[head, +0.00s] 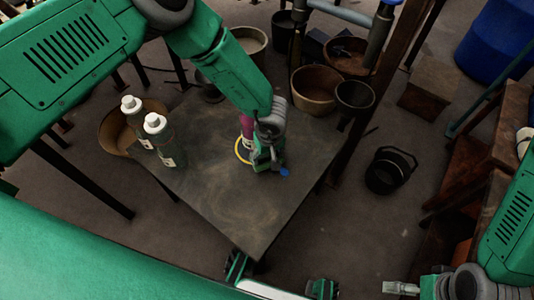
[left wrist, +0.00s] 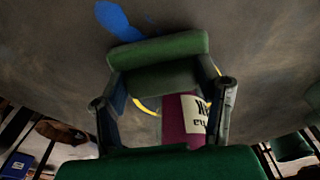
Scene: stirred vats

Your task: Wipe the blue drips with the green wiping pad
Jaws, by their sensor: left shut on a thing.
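My left gripper (head: 266,158) is over the middle of the dark table (head: 225,205). It is shut on the green wiping pad (left wrist: 158,52), which spans the fingers in the left wrist view. A blue drip (left wrist: 118,20) lies on the table just past the pad there; in the head view, blue (head: 284,172) shows right beside the gripper. More blue shows by the left finger in the wrist view. Whether the pad touches the table, I cannot tell. My right gripper (head: 400,288) is at the bottom right, away from the table; its jaw opening is unclear.
A purple container (left wrist: 185,118) with a pale label stands close behind the gripper, by a yellow ring (head: 238,150) on the tabletop. Two white-capped bottles (head: 163,140) stand at the table's left. Buckets (head: 316,88) stand beyond the table; a black bucket (head: 388,170) is at right.

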